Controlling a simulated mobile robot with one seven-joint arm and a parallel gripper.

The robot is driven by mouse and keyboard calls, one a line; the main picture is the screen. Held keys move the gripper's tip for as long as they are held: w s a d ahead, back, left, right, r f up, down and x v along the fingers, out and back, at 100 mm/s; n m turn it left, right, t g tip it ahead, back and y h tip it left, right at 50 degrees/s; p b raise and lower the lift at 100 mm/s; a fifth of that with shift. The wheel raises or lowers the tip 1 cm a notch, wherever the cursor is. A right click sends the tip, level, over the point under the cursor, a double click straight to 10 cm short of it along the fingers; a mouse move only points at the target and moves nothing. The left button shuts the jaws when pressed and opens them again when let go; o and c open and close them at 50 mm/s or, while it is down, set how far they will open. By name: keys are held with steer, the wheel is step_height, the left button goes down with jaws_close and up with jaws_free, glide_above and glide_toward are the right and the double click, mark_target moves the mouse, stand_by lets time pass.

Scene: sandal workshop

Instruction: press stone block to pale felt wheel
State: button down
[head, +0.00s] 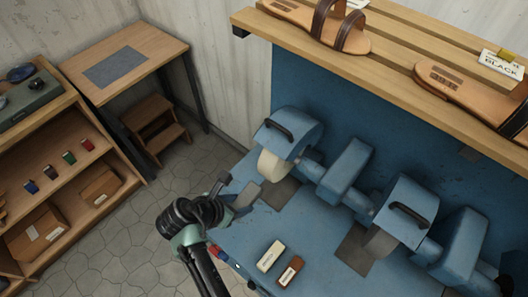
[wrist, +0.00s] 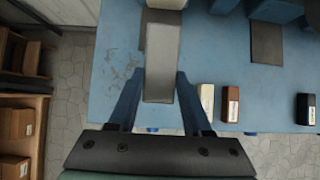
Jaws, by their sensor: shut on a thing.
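My gripper (head: 232,194) is shut on a grey stone block (head: 245,197) above the left front of the blue bench. In the wrist view the block (wrist: 163,62) lies lengthwise between the two fingers, its far end pointing at the machine. The pale felt wheel (head: 271,166) sits under the left blue hood, just beyond the block's far end. In the wrist view only the wheel's lower edge (wrist: 167,4) shows at the top. The block's end is close to the wheel; a narrow gap seems to show, but I cannot be sure of contact.
A grey wheel (head: 379,241) sits under the right hood (head: 402,212). A cream bar (head: 270,256) and a brown bar (head: 290,271) lie on the bench, right of my gripper. A slatted shelf (head: 390,55) with sandals overhangs the machine. The bench front left is mostly clear.

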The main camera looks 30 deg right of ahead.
steer(key=shift+s+a+f+p, duration=0.15)
steer(key=shift+s+a+f, duration=0.1)
steer(key=shift+a, duration=0.45)
steer(key=shift+s+a+f+p, duration=0.1)
steer(key=shift+s+a+p, duration=0.1)
steer(key=shift+a, duration=0.45)
steer(key=shift+s+a+f+p, duration=0.1)
steer(key=shift+s+a+f, duration=0.15)
steer(key=shift+a, duration=0.45)
